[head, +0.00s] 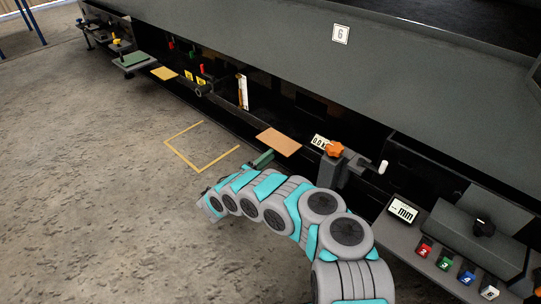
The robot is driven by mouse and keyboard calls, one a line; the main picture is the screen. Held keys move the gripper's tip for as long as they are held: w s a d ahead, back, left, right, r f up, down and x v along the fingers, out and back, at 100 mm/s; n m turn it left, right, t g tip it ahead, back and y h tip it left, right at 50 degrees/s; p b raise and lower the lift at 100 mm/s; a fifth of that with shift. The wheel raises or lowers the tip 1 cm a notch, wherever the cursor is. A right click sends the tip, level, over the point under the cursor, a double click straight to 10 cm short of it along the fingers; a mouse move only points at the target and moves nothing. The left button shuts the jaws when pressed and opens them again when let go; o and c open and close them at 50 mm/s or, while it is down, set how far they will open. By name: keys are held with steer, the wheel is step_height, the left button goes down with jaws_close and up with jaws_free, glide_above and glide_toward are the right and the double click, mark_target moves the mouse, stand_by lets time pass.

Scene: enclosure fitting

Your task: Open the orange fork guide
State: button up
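An orange star-shaped knob (335,149) sits on top of a dark grey bracket (340,171) at the front of the long grey machine. This is the only strongly orange fitting in view, and I take it as the orange fork guide. Its fork opening cannot be made out. My arm reaches from the bottom right toward the left, below and in front of the bracket. My gripper (207,193) is at the arm's far left end, low over the floor and well away from the knob. Its fingers are too small and hidden to read.
A tan plate (278,142) lies left of the bracket, with a white-tipped handle (382,167) to its right. A display marked mm (403,210) and several coloured numbered blocks (446,263) stand at the lower right. The concrete floor (90,190) at left is clear, with yellow marking (203,168).

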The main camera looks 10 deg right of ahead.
steer(key=v, duration=0.6)
steer(key=shift+s, duration=0.15)
steer(key=shift+a, duration=0.15)
